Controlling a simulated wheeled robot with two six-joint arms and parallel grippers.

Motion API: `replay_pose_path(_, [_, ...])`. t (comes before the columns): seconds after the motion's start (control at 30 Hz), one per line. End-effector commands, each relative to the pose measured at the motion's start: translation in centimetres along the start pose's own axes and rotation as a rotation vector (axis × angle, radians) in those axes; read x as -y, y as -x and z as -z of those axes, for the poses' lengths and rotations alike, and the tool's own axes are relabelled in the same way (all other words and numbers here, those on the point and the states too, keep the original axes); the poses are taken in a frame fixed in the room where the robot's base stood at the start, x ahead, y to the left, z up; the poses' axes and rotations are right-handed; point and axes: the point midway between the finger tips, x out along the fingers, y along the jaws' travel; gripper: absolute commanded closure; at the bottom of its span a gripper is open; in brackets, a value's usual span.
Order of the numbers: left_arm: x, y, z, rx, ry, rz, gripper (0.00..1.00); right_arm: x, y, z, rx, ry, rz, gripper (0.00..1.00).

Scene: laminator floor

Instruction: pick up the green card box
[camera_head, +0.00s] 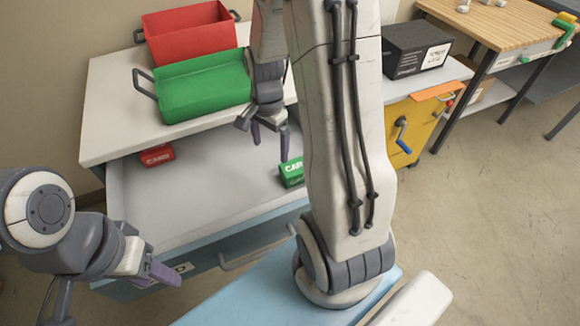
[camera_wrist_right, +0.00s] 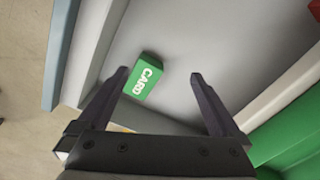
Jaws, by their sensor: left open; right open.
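The green card box (camera_head: 292,172) lies in the open grey drawer, partly hidden behind my right arm in the head view. In the right wrist view the green card box (camera_wrist_right: 143,77), lettered "CARD", lies tilted beyond the fingertips, nearer the left finger. My right gripper (camera_head: 270,133) is open, points down above the drawer and is apart from the box. Its two fingers (camera_wrist_right: 158,75) show in the wrist view with nothing held. My left gripper (camera_head: 163,273) is at the lower left, outside the drawer front, open and empty.
A red card box (camera_head: 157,155) lies at the drawer's back left. A green bin (camera_head: 200,88) and a red bin (camera_head: 190,35) stand on the white top (camera_head: 108,105) behind. A black box (camera_head: 417,50) stands at the right. The drawer floor (camera_head: 205,190) is mostly clear.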

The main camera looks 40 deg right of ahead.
Motion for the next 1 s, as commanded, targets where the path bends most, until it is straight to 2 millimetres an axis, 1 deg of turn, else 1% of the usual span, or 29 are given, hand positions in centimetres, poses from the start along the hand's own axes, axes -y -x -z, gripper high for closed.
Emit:
replay_pose_path(0.03, [0.0, -0.6, 0.0, 0.000, 0.000, 0.000, 0.50, -0.8, -1.7, 2.5, 0.001, -0.134, -0.008, 0.00])
replay_pose_path(0.1, [0.1, -0.8, 0.0, 0.000, 0.000, 0.000, 0.50, -1.6, -3.0, 4.9, -0.002, -0.270, -0.012, 0.00])
replay_pose_path(0.2, [0.1, -1.0, -0.1, 0.000, 0.000, 0.000, 0.50, -2.5, -4.1, 6.9, -0.005, -0.397, -0.013, 0.00])
replay_pose_path(0.23, [0.1, -1.0, -0.1, 0.000, 0.000, 0.000, 0.50, -2.6, -4.4, 7.3, -0.005, -0.419, -0.013, 0.00])
replay_pose_path(0.33, [0.1, -1.2, -0.1, 0.000, 0.000, 0.000, 0.50, -2.9, -5.7, 7.8, -0.005, -0.457, -0.016, 0.00])
replay_pose_path(0.53, [0.1, -1.4, -0.1, 0.000, 0.000, 0.000, 0.50, -3.0, -8.8, 7.7, -0.004, -0.457, -0.017, 0.00])
replay_pose_path(0.77, [0.1, -1.4, -0.1, 0.000, 0.000, 0.000, 0.50, -3.0, -10.5, 7.5, -0.005, -0.454, -0.015, 0.00])
replay_pose_path(0.93, [0.1, -1.4, -0.1, 0.000, 0.000, 0.000, 0.50, -3.3, -13.1, 6.9, -0.004, -0.453, -0.017, 0.00])
replay_pose_path(1.0, [0.1, -1.5, -0.1, 0.000, 0.000, 0.000, 0.50, -3.3, -14.0, 7.0, -0.004, -0.454, -0.016, 0.00])
